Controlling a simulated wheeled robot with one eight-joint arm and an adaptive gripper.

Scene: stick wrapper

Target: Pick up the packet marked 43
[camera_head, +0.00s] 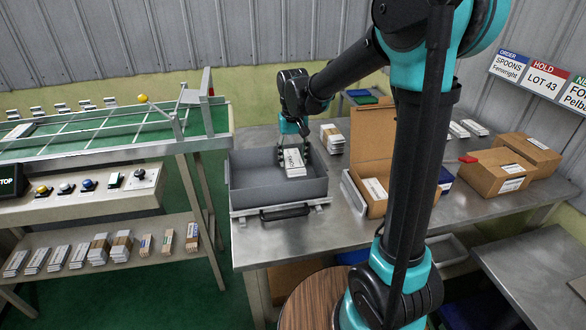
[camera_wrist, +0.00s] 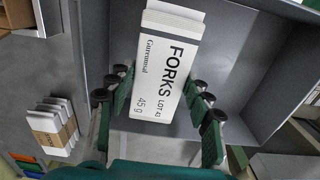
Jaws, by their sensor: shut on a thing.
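The packet (camera_wrist: 165,70) is white with black print reading "FORKS LOT 43", "Gatesunnal" or similar, and "45 g". My gripper (camera_wrist: 163,108) is shut on it, with green fingers along both of its long sides. In the head view the packet (camera_head: 293,162) is in the grey tray (camera_head: 248,189), towards its right side, with my gripper (camera_head: 292,140) above and around it. I cannot tell whether the packet touches the tray floor. The tray floor around it looks bare.
An open cardboard box (camera_head: 374,206) stands right of the tray. Closed cartons (camera_head: 494,172) lie farther right. A conveyor with green belt (camera_head: 60,145) is at left. A hanging sign (camera_head: 545,82) reads "HOLD LOT 43".

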